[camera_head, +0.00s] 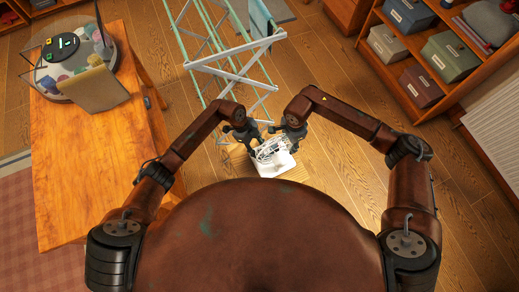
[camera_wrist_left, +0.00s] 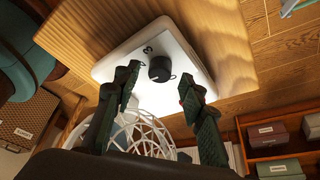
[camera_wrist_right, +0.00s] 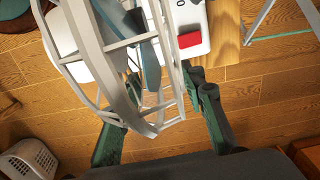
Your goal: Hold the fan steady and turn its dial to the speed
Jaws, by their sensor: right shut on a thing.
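The white fan (camera_head: 283,168) with a wire cage stands on a small wooden surface ahead of me; its cage (camera_wrist_right: 105,60) fills the left of the right wrist view. My right gripper (camera_head: 290,127) is shut on the cage, with bars between its fingers. The fan's white base (camera_wrist_left: 190,50) carries a dark round dial (camera_wrist_left: 159,69) with a mark beside it, seen in the left wrist view. My left gripper (camera_wrist_left: 158,84) is open, its fingertips apart on either side of the dial. Whether they touch it I cannot tell. A red part (camera_wrist_right: 188,40) shows on the base in the right wrist view.
A wooden table (camera_head: 85,160) with a round display case (camera_head: 65,60) stands at left. A drying rack (camera_head: 225,60) stands just beyond the fan. Shelves with storage boxes (camera_head: 450,55) stand at right. A white basket (camera_wrist_right: 28,160) is on the floor.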

